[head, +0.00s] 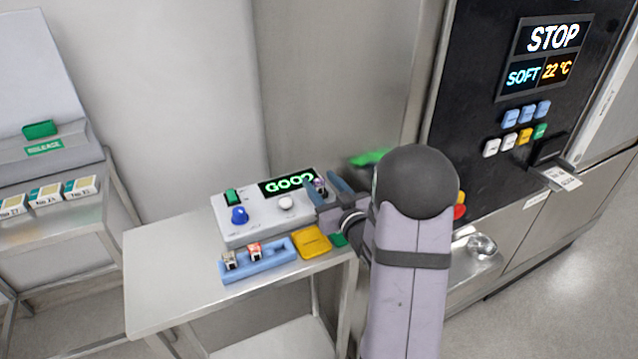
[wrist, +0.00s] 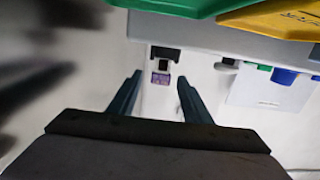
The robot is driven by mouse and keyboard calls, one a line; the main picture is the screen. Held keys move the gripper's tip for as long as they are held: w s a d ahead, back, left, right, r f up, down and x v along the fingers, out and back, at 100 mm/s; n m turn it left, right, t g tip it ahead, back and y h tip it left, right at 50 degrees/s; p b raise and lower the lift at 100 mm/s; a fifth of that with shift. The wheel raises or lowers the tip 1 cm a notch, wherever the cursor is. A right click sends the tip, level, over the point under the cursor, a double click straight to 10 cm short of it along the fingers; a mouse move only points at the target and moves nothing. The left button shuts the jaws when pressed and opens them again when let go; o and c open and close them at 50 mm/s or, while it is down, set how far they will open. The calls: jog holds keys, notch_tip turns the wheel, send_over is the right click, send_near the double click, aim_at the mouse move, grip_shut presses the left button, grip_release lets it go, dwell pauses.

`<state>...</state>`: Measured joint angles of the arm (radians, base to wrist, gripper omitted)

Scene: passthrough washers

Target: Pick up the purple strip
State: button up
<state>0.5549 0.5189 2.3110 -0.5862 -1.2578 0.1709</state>
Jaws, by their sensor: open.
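The purple strip (wrist: 161,79) is small and sits at a black slot on the pale tester box in the wrist view. In the head view a small purple piece (head: 320,184) shows at the right end of the tester (head: 262,215), by the lit GOOD display. My gripper (wrist: 159,84) is open, with its two dark blue fingers on either side of the strip's line in the wrist view. They look apart from the strip. In the head view my gripper (head: 330,190) is at the tester's right end, partly hidden by my arm.
A blue rack (head: 270,266) with small pieces, a yellow pad (head: 311,242) and a green pad (head: 340,240) lie in front of the tester. The steel table (head: 165,290) is clear at left. A washer panel (head: 520,90) reading STOP stands at right.

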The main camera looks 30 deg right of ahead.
aim_at(320, 180)
jog(key=shift+w, duration=0.8)
jog(key=c, duration=1.1)
jog(key=shift+c, duration=0.2)
jog(key=shift+s+r+b, duration=0.1)
jog(key=shift+r+b, duration=0.2)
jog(key=shift+r, duration=4.65)
